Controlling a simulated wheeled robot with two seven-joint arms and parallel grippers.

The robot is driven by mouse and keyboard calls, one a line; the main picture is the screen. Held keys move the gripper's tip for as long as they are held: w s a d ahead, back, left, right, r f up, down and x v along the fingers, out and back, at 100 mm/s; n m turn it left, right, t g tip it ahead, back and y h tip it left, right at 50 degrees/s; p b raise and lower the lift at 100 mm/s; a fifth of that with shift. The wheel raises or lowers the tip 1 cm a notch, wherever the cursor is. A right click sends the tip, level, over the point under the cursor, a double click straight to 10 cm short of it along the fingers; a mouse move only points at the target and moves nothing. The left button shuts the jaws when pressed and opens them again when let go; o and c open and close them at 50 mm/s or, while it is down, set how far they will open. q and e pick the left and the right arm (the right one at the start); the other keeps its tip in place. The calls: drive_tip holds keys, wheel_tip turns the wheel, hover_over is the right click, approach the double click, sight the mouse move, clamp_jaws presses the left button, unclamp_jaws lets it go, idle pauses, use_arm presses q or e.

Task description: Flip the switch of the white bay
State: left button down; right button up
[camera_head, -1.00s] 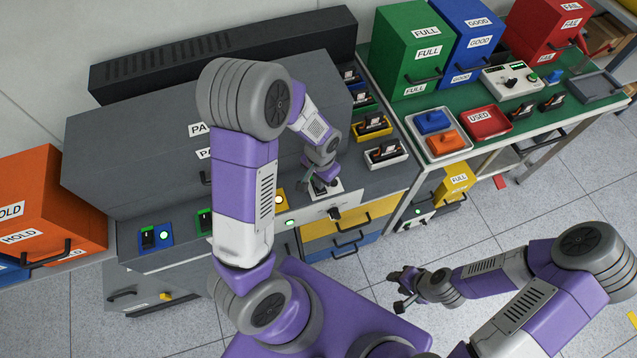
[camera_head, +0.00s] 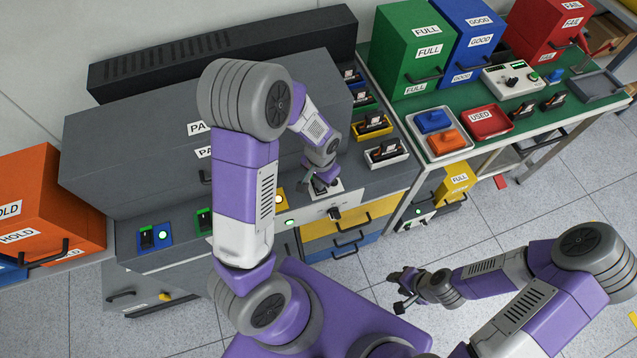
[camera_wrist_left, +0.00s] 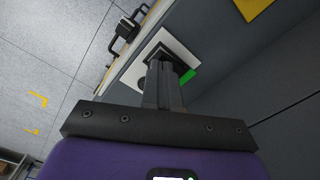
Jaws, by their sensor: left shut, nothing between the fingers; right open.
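The white bay is a white plate (camera_head: 336,190) on the bench ledge, right of the yellow bay (camera_head: 279,203). My left gripper (camera_head: 321,187) is shut and empty, with its fingertips down at this plate and hiding part of it. In the left wrist view the shut fingers (camera_wrist_left: 163,85) overlap the white plate (camera_wrist_left: 180,48). A dark part and a bright green patch (camera_wrist_left: 187,76) show beside them. I cannot tell the switch position or whether the fingers touch it. My right gripper (camera_head: 403,291) is open and empty, away from the bench at the lower right.
A blue bay (camera_head: 155,239) and a green bay (camera_head: 203,221) lie further left on the ledge. A dark knob (camera_head: 334,213) sits on the white front panel below the white bay. Grey cabinets rise behind the ledge. Trays with parts, including a white tray (camera_head: 388,159), stand to the right.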

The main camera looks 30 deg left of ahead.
use_arm(q)
drive_tip(key=shift+f+b, duration=0.5)
drive_tip(key=shift+f, duration=0.15)
drive_tip(key=shift+r, duration=0.2)
wheel_tip(320, 180, up, 7)
drive_tip(key=p, duration=0.6)
drive_tip(key=shift+f, duration=0.1)
idle(0.5)
drive_tip(key=s+d+f+n+h+b, duration=0.1)
drive_tip(key=s+d+f+n+h, duration=0.1)
drive_tip(key=s+d+f, duration=0.3)
drive_tip(key=s+d+f+n+h+b, duration=0.1)
drive_tip(key=s+d+f+n+h, duration=0.1)
drive_tip(key=s+d+f, duration=0.3)
drive_tip(key=d+f+n, duration=0.1)
drive_tip(key=d+f, duration=0.2)
drive_tip(key=f, duration=0.4)
drive_tip(key=shift+s+t, duration=0.3)
drive_tip(key=shift+s, duration=0.1)
